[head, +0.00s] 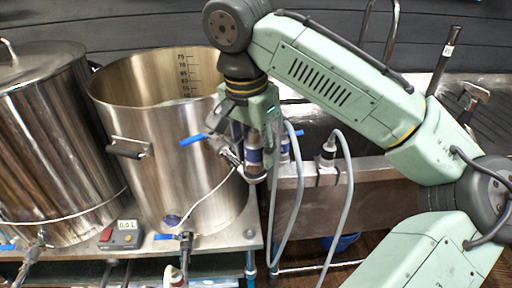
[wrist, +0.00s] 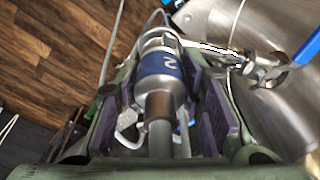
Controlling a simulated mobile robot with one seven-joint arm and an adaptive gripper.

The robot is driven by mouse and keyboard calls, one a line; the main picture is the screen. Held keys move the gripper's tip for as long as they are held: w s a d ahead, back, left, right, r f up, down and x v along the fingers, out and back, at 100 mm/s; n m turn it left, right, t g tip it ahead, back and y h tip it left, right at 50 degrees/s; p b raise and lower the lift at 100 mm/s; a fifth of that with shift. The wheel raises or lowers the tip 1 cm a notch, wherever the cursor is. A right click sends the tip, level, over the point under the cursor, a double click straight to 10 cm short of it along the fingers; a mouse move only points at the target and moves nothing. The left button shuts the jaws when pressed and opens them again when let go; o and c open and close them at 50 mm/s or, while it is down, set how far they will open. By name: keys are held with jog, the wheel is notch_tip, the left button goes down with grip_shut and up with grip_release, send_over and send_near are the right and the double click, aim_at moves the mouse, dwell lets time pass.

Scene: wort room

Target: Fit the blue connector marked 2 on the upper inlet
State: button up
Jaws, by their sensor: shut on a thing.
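My gripper (head: 256,160) points down beside the steel kettle. It is shut on the blue connector (wrist: 163,68), a metal body with a blue band marked 2. The connector also shows between the fingers in the head view (head: 254,158), roughly upright. The upper inlet (head: 227,150) is a metal valve fitting on the kettle's right side, with a blue lever (head: 193,140). In the wrist view the inlet fitting (wrist: 262,72) is right of the connector. The connector's far end is partly hidden, and I cannot tell whether it touches the inlet.
The open kettle (head: 150,175) stands left of my gripper, beside a lidded vessel (head: 50,150). Another hosed connector (head: 327,153) sits on the sink edge at right. A 0.0 L readout box (head: 121,236) sits in front.

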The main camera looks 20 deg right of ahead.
jog(key=shift+f, duration=0.45)
jog(key=o, duration=1.3)
jog(key=shift+o, duration=0.2)
